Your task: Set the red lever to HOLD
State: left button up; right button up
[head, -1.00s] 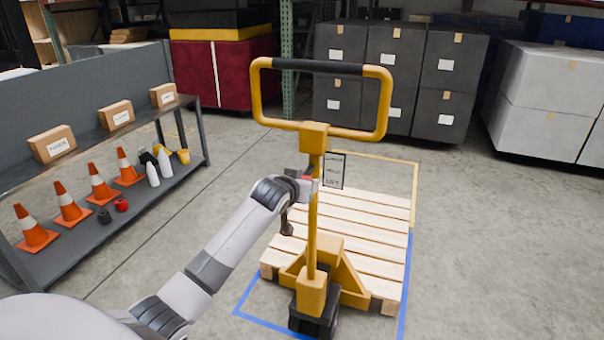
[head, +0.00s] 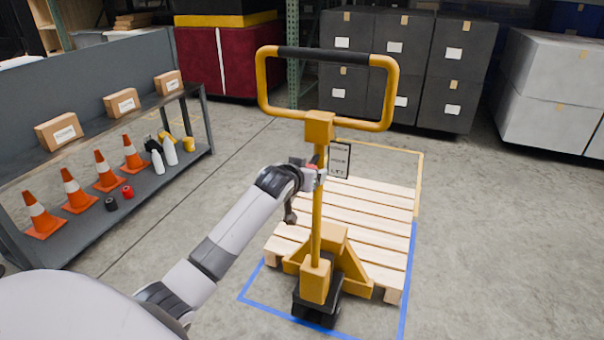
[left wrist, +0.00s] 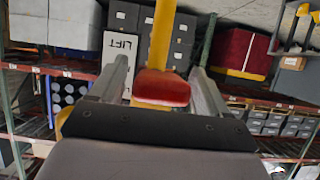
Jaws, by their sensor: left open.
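The yellow pallet jack (head: 317,225) stands with its upright shaft and looped handle in front of a wooden pallet. My left gripper (head: 316,176) is at the shaft, below the handle. The red lever (left wrist: 162,88) shows in the left wrist view between the two open fingers of my left gripper (left wrist: 160,88), with gaps on both sides. In the head view the lever is mostly hidden by the gripper. A label plate (head: 340,160) is right of the shaft; its lowest word looks like LIFT. The lever's setting cannot be read. My right gripper is not in view.
A wooden pallet (head: 370,205) lies behind the jack, inside blue floor tape. A grey shelf (head: 150,205) at left holds cones, bottles and boxes. Dark stacked totes (head: 400,65) stand at the back. The floor at right is clear.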

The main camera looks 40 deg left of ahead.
pick_arm(q)
jog(key=v, duration=0.6)
jog(key=shift+s+r, duration=0.2)
jog(key=shift+s, duration=0.1)
dwell(0.3)
jog(key=s+d+f+m+g+h, duration=0.1)
jog(key=s+d+f+g, duration=0.1)
jog(key=s+d+f, duration=0.4)
jog(key=s+d+f+m+g+h, duration=0.1)
jog(key=s+d+f+g, duration=0.15)
jog(key=s, duration=0.65)
jog(key=s+d+f+m+g, duration=0.1)
jog(key=s+d+f+m, duration=0.15)
jog(key=s+f, duration=0.35)
jog(key=s+d+g+h, duration=0.1)
jog(key=s+d+g, duration=0.3)
jog(key=s, duration=0.9)
jog(key=w+d+f+t+h, duration=0.2)
jog(key=w+f+t, duration=0.4)
jog(key=f, duration=0.3)
jog(key=shift+d+m+t, duration=0.35)
jog(key=shift+t, duration=0.4)
